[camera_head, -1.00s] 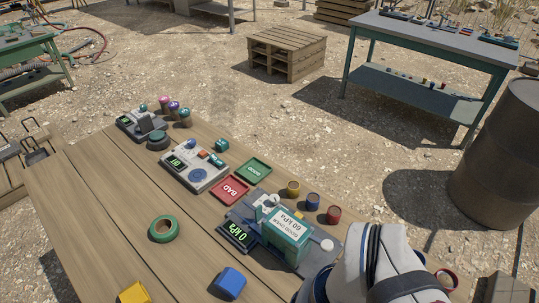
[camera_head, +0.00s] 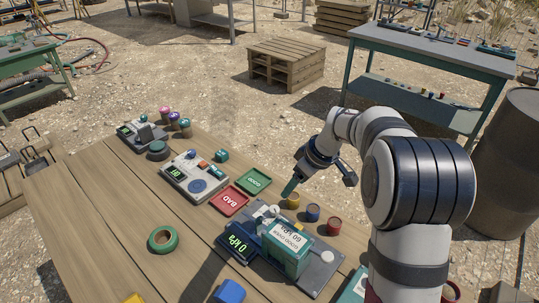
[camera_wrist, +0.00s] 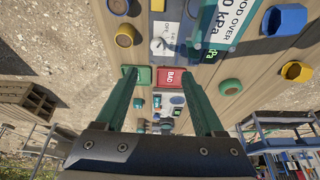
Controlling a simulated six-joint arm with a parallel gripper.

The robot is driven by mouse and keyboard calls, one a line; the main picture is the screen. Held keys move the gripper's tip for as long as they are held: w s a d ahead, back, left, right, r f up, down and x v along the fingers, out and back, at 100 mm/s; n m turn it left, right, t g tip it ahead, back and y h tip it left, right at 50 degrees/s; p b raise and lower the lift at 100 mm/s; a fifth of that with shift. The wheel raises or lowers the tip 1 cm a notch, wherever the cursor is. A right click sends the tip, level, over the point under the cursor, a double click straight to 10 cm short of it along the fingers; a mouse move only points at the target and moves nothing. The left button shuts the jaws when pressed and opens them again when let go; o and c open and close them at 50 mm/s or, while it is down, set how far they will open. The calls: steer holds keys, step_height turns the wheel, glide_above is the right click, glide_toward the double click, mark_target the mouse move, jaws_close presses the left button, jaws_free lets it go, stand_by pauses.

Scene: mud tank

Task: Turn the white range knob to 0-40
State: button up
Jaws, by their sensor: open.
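My gripper (camera_head: 289,189) is open and empty, above the table near the yellow cup, apart from the knob. Its two teal fingers (camera_wrist: 160,76) are spread in the wrist view.
Red BAD tray (camera_head: 229,200) and green tray (camera_head: 254,181) lie beyond the unit. Yellow (camera_head: 293,200), blue (camera_head: 312,213) and red (camera_head: 334,225) cups stand beside it. A green ring (camera_head: 163,240) and blue block (camera_head: 229,291) lie at left, with bare boards around them.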

mark_target(275, 209)
steer(key=x, duration=1.6)
steer(key=shift+w+d+f, duration=0.1)
steer(key=shift+w+d, duration=0.05)
steer(key=shift+w, duration=0.3)
jaws_close()
